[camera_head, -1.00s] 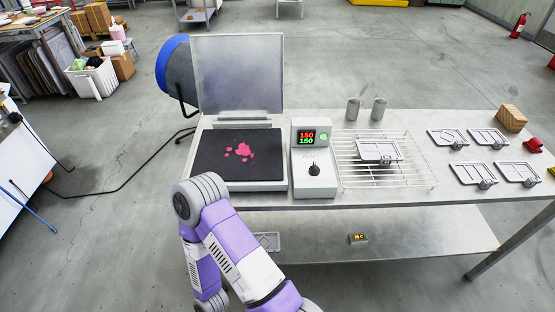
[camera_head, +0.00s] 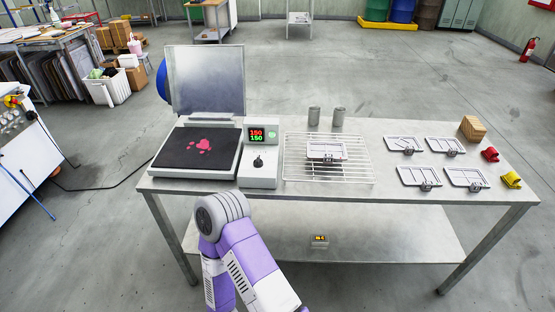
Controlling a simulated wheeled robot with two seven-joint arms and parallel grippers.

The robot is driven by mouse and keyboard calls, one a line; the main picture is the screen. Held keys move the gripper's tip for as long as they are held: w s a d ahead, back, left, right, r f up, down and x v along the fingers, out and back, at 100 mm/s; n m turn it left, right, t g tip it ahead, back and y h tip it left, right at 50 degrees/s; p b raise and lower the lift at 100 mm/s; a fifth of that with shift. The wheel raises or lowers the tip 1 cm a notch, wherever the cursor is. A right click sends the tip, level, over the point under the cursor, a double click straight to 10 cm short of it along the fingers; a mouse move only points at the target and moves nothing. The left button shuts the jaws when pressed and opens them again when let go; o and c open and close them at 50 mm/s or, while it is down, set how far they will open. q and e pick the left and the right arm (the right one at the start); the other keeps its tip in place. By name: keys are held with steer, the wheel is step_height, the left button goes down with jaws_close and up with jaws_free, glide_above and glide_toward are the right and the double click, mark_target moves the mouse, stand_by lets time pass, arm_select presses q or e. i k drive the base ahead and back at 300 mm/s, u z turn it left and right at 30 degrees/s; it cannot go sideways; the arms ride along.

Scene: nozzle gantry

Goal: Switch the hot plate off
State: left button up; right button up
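The hot plate (camera_head: 197,150) stands at the left end of the metal table, with a black top, pink patches on it and its metal lid raised behind. Its control box (camera_head: 261,176) is to the right of the plate. The box has a black knob (camera_head: 258,161) and a display (camera_head: 257,135) that reads 150 in red over 150 in green, beside a green light. One purple and white arm of mine is in front of the table, below the hot plate. Neither gripper is in view.
A wire rack (camera_head: 328,172) with a metal frame plate on it is right of the control box, with two grey cylinders (camera_head: 314,116) behind. Several frame plates (camera_head: 419,177), a wooden block (camera_head: 472,129), a red piece (camera_head: 490,154) and a yellow piece (camera_head: 511,180) are at the right.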

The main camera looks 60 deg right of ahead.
mark_target(258, 163)
steer(key=z, duration=1.4)
